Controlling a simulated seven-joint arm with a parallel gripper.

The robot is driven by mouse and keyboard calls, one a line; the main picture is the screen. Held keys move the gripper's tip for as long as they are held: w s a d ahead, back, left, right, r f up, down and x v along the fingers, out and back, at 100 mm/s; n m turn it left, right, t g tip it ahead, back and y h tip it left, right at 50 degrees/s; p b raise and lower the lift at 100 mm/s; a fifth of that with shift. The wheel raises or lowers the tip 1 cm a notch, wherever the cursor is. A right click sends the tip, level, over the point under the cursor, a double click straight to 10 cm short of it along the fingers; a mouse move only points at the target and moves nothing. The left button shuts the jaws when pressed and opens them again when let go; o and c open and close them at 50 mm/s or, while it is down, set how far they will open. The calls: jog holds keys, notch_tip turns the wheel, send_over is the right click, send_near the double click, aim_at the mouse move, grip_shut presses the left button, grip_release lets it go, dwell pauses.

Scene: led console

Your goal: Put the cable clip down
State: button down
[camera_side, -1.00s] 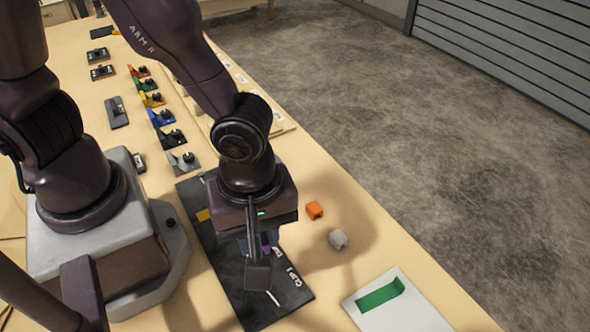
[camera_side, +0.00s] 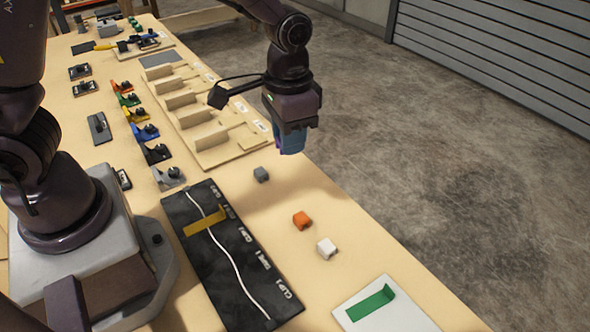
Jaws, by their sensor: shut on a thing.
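My gripper (camera_side: 290,143) is in the air near the table's right edge, to the right of the tan slotted board. It is shut on a small blue-purple piece, which I take to be the cable clip (camera_side: 291,140); the fingers partly hide it. It appears clear of the tabletop. The black board (camera_side: 240,300) lies below and to the left, with a white cable (camera_side: 232,262) running along it and a yellow strip (camera_side: 206,222) across its upper part. White labels, some reading CLIP, line its right side.
A white plate with a green piece (camera_side: 371,303) lies in front. The slotted board (camera_side: 236,153) and a row of coloured pieces (camera_side: 144,132) lie farther back.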

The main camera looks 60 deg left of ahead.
jog(key=w+a+n, duration=0.2)
jog(key=a, duration=0.5)
jog(key=n, duration=1.8)
send_over(256, 303)
notch_tip(256, 303, down, 8)
jog(key=shift+f, duration=4.8)
